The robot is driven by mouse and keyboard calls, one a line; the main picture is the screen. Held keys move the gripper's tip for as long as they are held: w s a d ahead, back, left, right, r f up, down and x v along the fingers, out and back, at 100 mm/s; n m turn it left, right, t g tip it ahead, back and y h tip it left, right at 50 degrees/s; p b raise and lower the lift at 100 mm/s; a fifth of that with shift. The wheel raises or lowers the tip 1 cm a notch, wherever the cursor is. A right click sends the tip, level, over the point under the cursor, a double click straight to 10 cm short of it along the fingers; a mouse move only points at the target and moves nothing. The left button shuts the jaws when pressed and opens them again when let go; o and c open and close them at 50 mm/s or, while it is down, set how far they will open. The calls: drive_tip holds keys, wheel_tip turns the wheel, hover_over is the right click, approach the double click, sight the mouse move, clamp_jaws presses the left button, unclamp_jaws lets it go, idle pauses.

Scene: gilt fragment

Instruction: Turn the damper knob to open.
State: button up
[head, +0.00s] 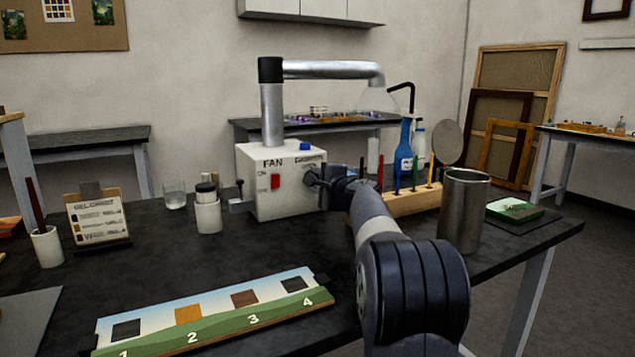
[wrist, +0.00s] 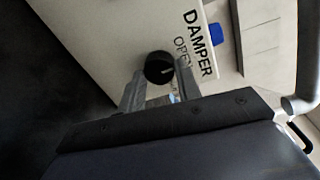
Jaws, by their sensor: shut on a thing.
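The damper knob (wrist: 159,67) is black and round with a pale pointer line, on the front of the white fan box (head: 262,213). In the wrist view the words DAMPER and OPEN are printed beside it, and the line points roughly toward OPEN. My gripper (wrist: 158,80) is at the knob with one finger on each side, shut on it. In the head view my gripper (head: 321,183) is at the right part of the box front, and my wrist and arm partly hide the knob and its lettering.
A red switch (head: 275,182) is left of the knob. A blue bottle (head: 404,150), a wooden rack with upright tools (head: 410,203) and a metal cylinder (head: 463,212) stand to the right. A numbered panel (head: 215,312) lies in front.

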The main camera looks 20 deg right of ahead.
drive_tip(key=o, duration=1)
drive_tip(key=shift+c, duration=0.2)
drive_tip(key=s+b, duration=0.1)
drive_tip(key=s, duration=0.9)
drive_tip(key=shift+s+d+r, duration=0.15)
drive_tip(key=shift+s+r, duration=0.25)
drive_tip(key=w+p, duration=0.1)
drive_tip(key=w, duration=1)
drive_tip(key=shift+a+f, duration=0.2)
drive_tip(key=shift+f, duration=0.25)
drive_tip(key=shift+s, duration=0.2)
